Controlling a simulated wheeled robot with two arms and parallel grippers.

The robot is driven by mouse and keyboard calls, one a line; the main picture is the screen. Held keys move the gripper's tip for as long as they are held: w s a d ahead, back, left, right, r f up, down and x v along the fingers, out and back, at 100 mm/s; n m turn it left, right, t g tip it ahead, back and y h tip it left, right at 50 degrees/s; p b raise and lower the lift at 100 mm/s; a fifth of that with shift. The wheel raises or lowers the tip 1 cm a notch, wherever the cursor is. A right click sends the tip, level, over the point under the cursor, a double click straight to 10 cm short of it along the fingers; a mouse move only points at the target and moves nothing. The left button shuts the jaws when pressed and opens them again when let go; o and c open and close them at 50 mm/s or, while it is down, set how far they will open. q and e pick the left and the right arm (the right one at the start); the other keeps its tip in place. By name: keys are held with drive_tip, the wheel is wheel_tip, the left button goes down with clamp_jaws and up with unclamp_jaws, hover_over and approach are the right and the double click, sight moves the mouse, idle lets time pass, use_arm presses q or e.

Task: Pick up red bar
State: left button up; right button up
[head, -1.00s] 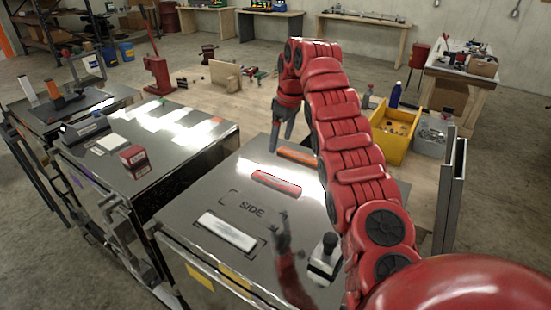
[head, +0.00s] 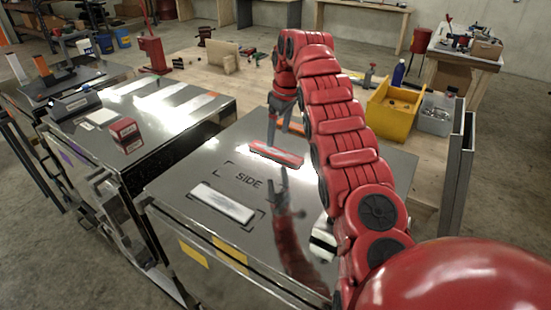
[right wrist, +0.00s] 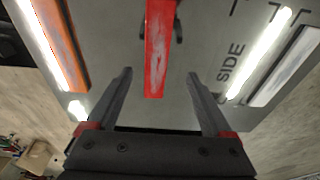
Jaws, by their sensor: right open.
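The red bar (head: 276,153) lies flat on the shiny metal top of the near trailer (head: 185,185), behind the printed word SIDE. My right gripper (head: 278,138) is above the trailer top, close to the bar's far side, fingers pointing down. In the right wrist view its two fingers (right wrist: 159,76) are spread wide and empty. The red bar (right wrist: 160,45) lies beyond the fingertips, lined up with the gap between them. I see no contact. My left gripper is not in view.
An orange bar (right wrist: 60,45) lies beside the red one. A white bar (head: 222,203) lies in front, inside corner marks. A black-and-white object (head: 322,240) is partly hidden by my arm. A second trailer (head: 180,100) stands left; a yellow bin (head: 392,112) stands behind, right.

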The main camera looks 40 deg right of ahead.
sight(276, 151)
drive_tip(key=shift+w+f, duration=0.1)
drive_tip(key=shift+f, duration=0.5)
drive_tip(key=shift+w+f+p, duration=0.1)
drive_tip(key=shift+f+p, duration=0.1)
drive_tip(key=shift+p, duration=0.25)
drive_tip(key=f+p, duration=0.1)
drive_tip(key=f, duration=0.1)
drive_tip(key=f+p, duration=0.1)
drive_tip(key=shift+w+d+f+p, duration=0.1)
drive_tip(key=shift+w+f+p, duration=0.2)
drive_tip(key=shift+w+f, duration=0.05)
drive_tip(key=shift+f, duration=0.45)
drive_tip(key=shift+w, duration=0.1)
clamp_jaws()
